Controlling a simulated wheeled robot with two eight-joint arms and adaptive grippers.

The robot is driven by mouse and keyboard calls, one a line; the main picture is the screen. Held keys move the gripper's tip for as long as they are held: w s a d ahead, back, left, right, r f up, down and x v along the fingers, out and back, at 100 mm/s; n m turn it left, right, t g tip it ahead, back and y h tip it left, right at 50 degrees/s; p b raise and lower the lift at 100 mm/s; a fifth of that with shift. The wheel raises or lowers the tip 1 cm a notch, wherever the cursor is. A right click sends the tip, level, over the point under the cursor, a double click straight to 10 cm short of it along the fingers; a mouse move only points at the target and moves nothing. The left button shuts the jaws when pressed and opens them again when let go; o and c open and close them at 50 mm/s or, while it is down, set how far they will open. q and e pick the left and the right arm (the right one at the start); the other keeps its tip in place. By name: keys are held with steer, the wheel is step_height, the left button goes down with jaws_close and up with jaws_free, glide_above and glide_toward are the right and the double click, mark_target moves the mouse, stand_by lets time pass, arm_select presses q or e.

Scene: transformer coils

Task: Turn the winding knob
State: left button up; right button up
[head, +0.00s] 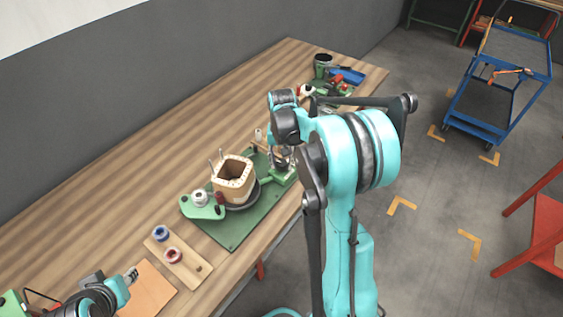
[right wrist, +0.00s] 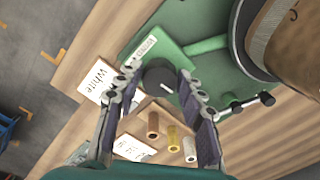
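The winding knob (right wrist: 160,76) is a dark round cylinder on a green labelled block (right wrist: 150,48) in the right wrist view. My right gripper (right wrist: 158,82) is open, with one finger on each side of the knob. I cannot tell whether either finger touches it. In the head view my right gripper (head: 281,160) points down at the right end of the green winding machine (head: 232,229) and hides the knob. A cream, hollow coil block (head: 234,171) stands on the machine's dark disc. My left gripper (head: 131,274) is low at the left, too small to judge.
A wooden strip with a blue spool (head: 160,233) and a red spool (head: 173,255) lies left of the machine. Brown, yellow and white tubes (right wrist: 173,138) and a "White" card (right wrist: 100,78) lie near the knob. A blue cart (head: 505,80) stands beyond the bench.

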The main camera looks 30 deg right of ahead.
mark_target(282, 163)
steer(key=c, duration=0.5)
steer(key=m+p, duration=0.1)
steer(key=m, duration=0.3)
steer(key=o, duration=1.2)
step_height(282, 163, up, 12)
